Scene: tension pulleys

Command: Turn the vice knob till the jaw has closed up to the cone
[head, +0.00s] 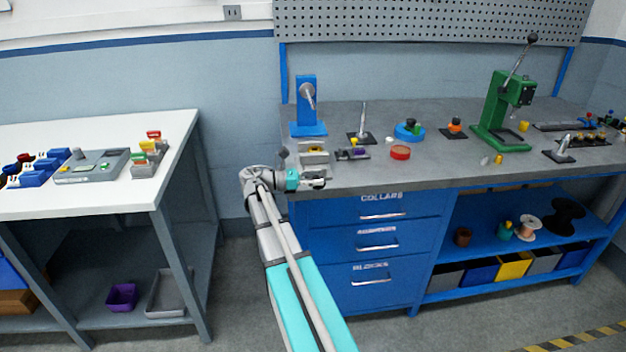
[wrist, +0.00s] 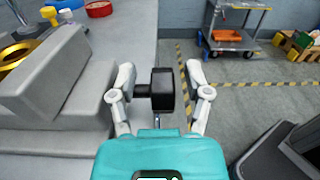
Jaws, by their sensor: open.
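The grey vice (head: 314,158) stands at the front left edge of the grey bench. In the wrist view its stepped grey body (wrist: 62,75) fills the left side. The black vice knob (wrist: 162,91) sticks out from it on a short dark shaft. My gripper (wrist: 159,70) is open, with one finger on each side of the knob. A gap shows between the knob and the right finger; the left finger is by the shaft. A gold, round-rimmed piece (wrist: 14,54), perhaps the cone, shows partly at the left edge. The jaw gap is not clearly visible.
A blue stand (head: 308,115) is behind the vice. A red round dish (head: 400,152) and a small purple-grey fixture (head: 352,154) lie to its right. A green press (head: 505,105) stands further right. Floor is open beyond the knob, with a trolley (wrist: 231,38) further off.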

